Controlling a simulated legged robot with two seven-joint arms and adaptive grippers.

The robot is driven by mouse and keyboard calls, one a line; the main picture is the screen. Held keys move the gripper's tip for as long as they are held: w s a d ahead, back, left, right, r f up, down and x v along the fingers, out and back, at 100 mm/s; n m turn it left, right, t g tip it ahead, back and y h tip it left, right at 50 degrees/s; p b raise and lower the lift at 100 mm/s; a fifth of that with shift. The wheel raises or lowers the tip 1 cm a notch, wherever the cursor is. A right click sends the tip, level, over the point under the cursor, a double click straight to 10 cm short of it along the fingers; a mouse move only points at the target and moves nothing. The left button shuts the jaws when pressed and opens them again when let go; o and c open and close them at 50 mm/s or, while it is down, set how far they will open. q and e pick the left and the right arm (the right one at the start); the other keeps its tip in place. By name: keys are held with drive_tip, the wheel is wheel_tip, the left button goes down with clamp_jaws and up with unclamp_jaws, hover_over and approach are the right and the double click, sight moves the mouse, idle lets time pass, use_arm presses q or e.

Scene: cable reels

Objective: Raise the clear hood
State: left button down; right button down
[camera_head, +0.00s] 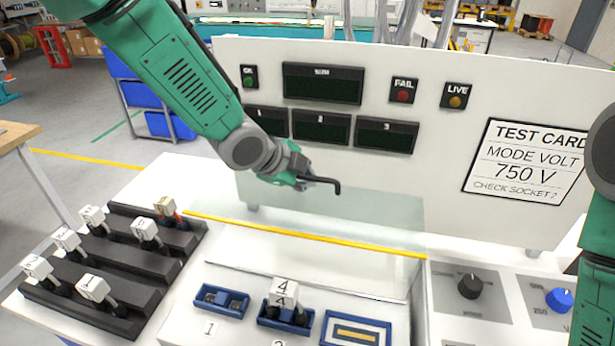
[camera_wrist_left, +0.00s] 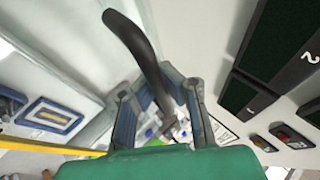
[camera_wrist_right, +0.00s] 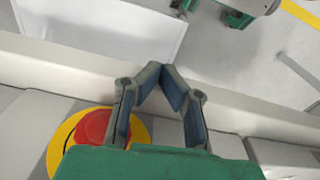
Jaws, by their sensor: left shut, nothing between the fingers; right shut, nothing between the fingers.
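The clear hood (camera_head: 360,218) is a faint greenish pane in front of the white upright panel, with a yellow strip (camera_head: 300,234) along its edge. The strip also shows in the left wrist view (camera_wrist_left: 45,146). I cannot tell the hood's exact tilt. My left gripper (camera_head: 303,178) is shut, above and behind the strip, apart from it. A dark bent bar (camera_head: 325,181) runs out at its fingertips; it also shows in the left wrist view (camera_wrist_left: 140,45), and how it is attached is unclear. My right gripper (camera_wrist_right: 163,75) is shut and empty, outside the head view.
Blue-framed sockets (camera_head: 222,301) line the front, one holding a plug marked 4 (camera_head: 284,292). A black rack (camera_head: 120,265) with several plugs stands left. Knobs (camera_head: 470,286) sit right. A red button on yellow (camera_wrist_right: 95,128) lies beside my right gripper.

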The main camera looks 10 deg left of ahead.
use_arm(q)
drive_tip(key=c, duration=1.6)
unclamp_jaws()
drive_tip(key=shift+w+d+r, duration=0.2)
drive_tip(key=shift+w+r, duration=0.05)
drive_tip(key=shift+r, duration=0.15)
drive_tip(key=shift+s+f, duration=0.1)
drive_tip(key=shift+s, duration=0.05)
drive_tip(key=shift+d, duration=0.1)
drive_tip(key=v, duration=1.2)
drive_tip(key=shift+f, duration=0.15)
